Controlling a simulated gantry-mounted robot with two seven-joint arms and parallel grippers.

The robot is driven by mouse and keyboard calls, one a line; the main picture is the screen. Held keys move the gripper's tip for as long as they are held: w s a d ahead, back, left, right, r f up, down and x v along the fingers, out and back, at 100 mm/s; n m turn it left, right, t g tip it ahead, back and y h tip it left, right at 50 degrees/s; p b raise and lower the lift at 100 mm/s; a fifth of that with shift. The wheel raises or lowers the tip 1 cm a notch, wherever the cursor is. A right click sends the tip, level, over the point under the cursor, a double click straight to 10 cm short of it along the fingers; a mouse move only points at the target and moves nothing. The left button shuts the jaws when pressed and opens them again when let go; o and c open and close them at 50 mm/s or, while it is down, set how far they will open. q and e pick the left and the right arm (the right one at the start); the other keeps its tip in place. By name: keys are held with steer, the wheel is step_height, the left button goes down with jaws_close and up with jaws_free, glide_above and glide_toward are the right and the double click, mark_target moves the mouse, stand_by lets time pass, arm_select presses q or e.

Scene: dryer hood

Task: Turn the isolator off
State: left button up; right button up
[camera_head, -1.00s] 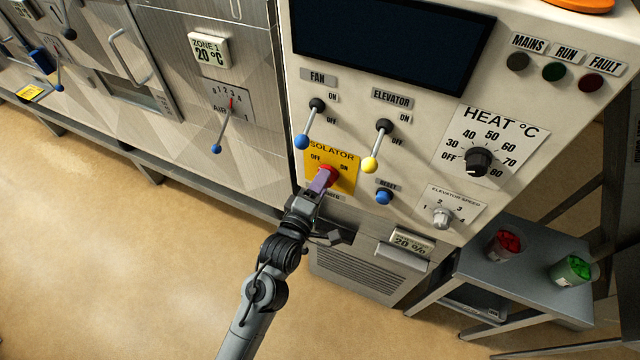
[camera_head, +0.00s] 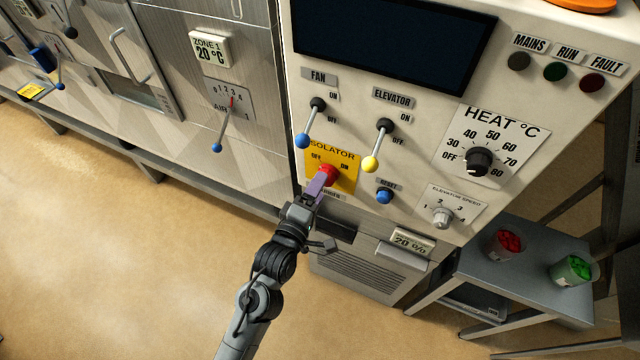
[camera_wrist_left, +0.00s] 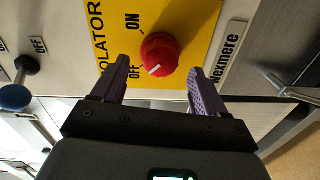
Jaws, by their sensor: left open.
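The isolator is a red round knob (camera_head: 328,174) on a yellow plate (camera_head: 346,178) marked OFF and ON. In the left wrist view the red knob (camera_wrist_left: 159,52) has a white mark at its lower left, toward the OFF label. My left gripper (camera_head: 317,186), with purple fingers, is at the knob's lower left in the head view. In the left wrist view the left gripper (camera_wrist_left: 160,82) is open, with the knob beyond and between its fingertips, and no contact shows. My right gripper is not in view.
Just above the plate are the blue-tipped fan lever (camera_head: 303,141) and the yellow-tipped elevator lever (camera_head: 371,163). A blue reset button (camera_head: 384,196) lies to the right. A ledge with a percent display (camera_head: 408,243) is below. The floor at left is clear.

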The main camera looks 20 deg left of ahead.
arm_select(q)
steer(key=s, duration=0.8)
steer(key=shift+s+a+r, duration=0.15)
steer(key=shift+s+r, duration=0.05)
steer(key=shift+s, duration=0.05)
